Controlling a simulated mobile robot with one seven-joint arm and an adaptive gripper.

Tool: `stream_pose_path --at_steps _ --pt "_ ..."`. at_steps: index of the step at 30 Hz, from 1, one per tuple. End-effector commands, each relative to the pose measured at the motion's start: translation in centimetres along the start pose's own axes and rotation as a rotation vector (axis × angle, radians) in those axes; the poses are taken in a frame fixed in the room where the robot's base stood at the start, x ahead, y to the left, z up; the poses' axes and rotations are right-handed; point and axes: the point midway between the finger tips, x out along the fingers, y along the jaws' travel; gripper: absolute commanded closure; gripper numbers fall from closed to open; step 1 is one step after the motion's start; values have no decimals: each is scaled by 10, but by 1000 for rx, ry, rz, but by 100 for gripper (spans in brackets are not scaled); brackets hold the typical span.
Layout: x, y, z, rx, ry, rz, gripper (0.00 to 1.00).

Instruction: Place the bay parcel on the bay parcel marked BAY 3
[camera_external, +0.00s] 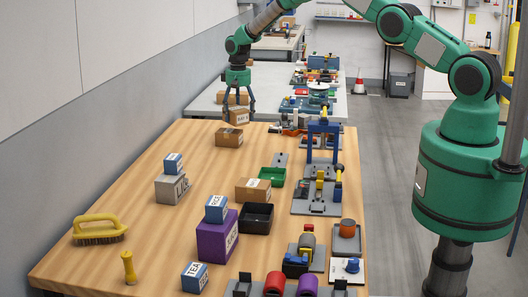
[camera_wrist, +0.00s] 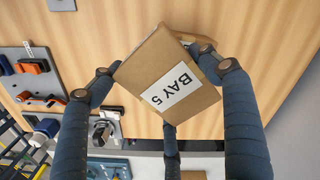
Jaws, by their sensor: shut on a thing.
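My gripper (camera_external: 238,108) is shut on a cardboard parcel (camera_external: 238,117), held above the far end of the wooden table. In the wrist view the held parcel (camera_wrist: 168,75) is tilted between my dark fingers (camera_wrist: 165,85), and its white label reads BAY 5. Another cardboard parcel (camera_external: 229,137) lies on the table just below it; part of a box (camera_wrist: 200,46) shows behind the held one in the wrist view. A third labelled cardboard parcel (camera_external: 253,189) lies mid-table. I cannot read BAY 3 on any parcel.
A green tray (camera_external: 272,176) and a black tray (camera_external: 256,218) stand mid-table. A grey block (camera_external: 171,189), a purple box (camera_external: 217,240) and a yellow brush (camera_external: 98,227) are nearer. Fixtures (camera_external: 316,197) line the right edge. The table's far left is clear.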

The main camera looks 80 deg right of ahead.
Motion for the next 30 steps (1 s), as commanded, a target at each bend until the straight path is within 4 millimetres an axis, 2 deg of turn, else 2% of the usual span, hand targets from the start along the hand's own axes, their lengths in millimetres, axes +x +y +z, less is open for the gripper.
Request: stream_pose_path --at_steps 9,21,30 --pt "1 0 0 0 0 0 57" --pt "31 0 0 0 1 0 57" --pt "34 0 0 0 1 0 57"
